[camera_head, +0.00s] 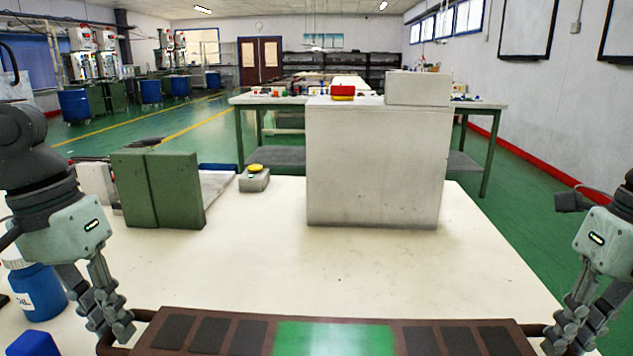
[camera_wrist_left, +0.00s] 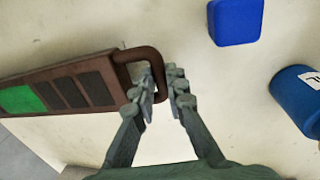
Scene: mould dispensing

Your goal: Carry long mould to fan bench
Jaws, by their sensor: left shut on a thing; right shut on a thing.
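The long mould (camera_head: 260,338) is a brown bar with dark square pads and a green middle section, lying across the bottom of the head view. A bent handle sticks out at each end. My left gripper (camera_head: 115,335) is shut on its left handle. In the left wrist view the left gripper (camera_wrist_left: 163,92) has its fingers on either side of the handle of the mould (camera_wrist_left: 98,87). My right gripper (camera_head: 567,340) is shut on the right handle at the lower right. The mould's near edge is cut off by the frame. I cannot tell which bench is the fan bench.
A pale table (camera_head: 480,275) lies beyond the mould, its middle clear. On it stand a large grey box (camera_head: 375,165), green panels (camera_head: 158,188) and a yellow button box (camera_head: 254,180). A blue bottle (camera_head: 38,290) and blue block (camera_wrist_left: 236,20) are near my left gripper.

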